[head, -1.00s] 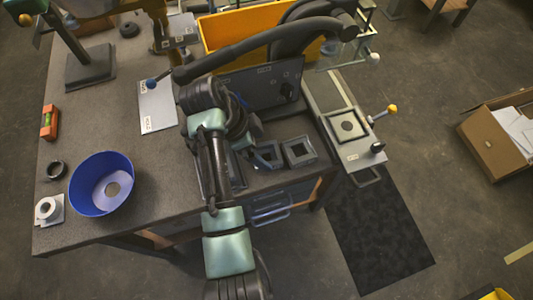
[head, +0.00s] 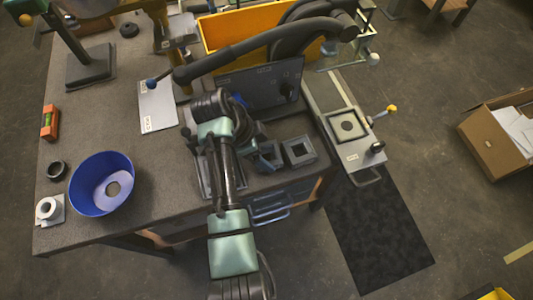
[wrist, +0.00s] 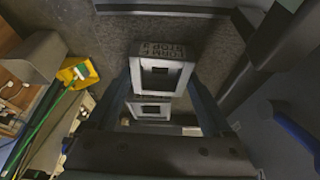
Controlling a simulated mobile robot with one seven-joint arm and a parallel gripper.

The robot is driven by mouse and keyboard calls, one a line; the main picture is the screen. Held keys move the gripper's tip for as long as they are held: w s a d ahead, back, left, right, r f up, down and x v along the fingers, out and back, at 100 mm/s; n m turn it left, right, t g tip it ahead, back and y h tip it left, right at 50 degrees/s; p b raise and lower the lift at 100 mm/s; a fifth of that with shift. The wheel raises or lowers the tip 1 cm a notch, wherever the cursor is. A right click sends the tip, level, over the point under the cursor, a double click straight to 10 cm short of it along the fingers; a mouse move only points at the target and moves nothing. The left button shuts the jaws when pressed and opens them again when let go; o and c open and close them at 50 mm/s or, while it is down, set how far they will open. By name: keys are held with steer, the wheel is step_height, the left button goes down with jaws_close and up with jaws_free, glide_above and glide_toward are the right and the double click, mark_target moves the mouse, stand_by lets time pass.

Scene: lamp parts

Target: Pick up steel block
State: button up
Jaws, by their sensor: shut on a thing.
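A grey steel block (wrist: 160,73) with a square hole and dark lettering on one side sits between my gripper's fingers in the wrist view. My gripper (wrist: 162,80) is shut on it. In the head view my gripper (head: 254,150) is partly hidden by my arm, and the block (head: 269,155) shows just right of it, at the table's front edge. A second similar block (wrist: 150,109) shows partly behind the first in the wrist view. In the head view the other block (head: 299,151) lies to the right.
A dark upright panel (head: 262,88) stands close behind the blocks. A machine bed with a square plate (head: 347,126) is to the right. A blue bowl (head: 101,184), an orange level (head: 49,122) and small rings lie on the left. A yellow bin (head: 225,38) is at the back.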

steer(key=shift+r, duration=0.1)
jaws_close()
